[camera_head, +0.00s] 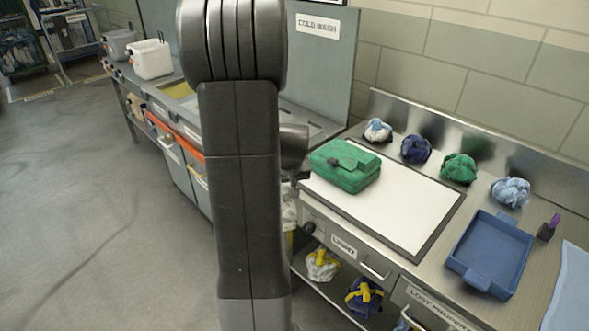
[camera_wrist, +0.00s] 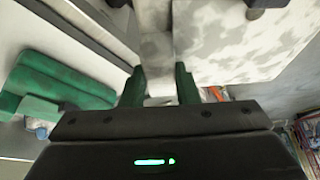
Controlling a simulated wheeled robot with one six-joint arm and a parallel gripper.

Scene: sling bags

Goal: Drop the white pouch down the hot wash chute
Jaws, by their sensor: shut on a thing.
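In the wrist view my gripper (camera_wrist: 160,72) has its two dark green fingers closed on pale material, which I take to be the white pouch (camera_wrist: 158,90). A large whitish mottled surface fills the top right there; I cannot tell whether it belongs to the pouch. In the head view my own arm stands in the middle and hides the gripper. A sign reading COLD WASH (camera_head: 317,25) is on the grey back panel. No hot wash label can be read in either view.
A green bag (camera_head: 345,165) lies on the white board (camera_head: 405,210), also in the wrist view (camera_wrist: 60,85). Several cloth bundles line the counter's back. A blue tray (camera_head: 491,252) stands at right. The left floor is clear.

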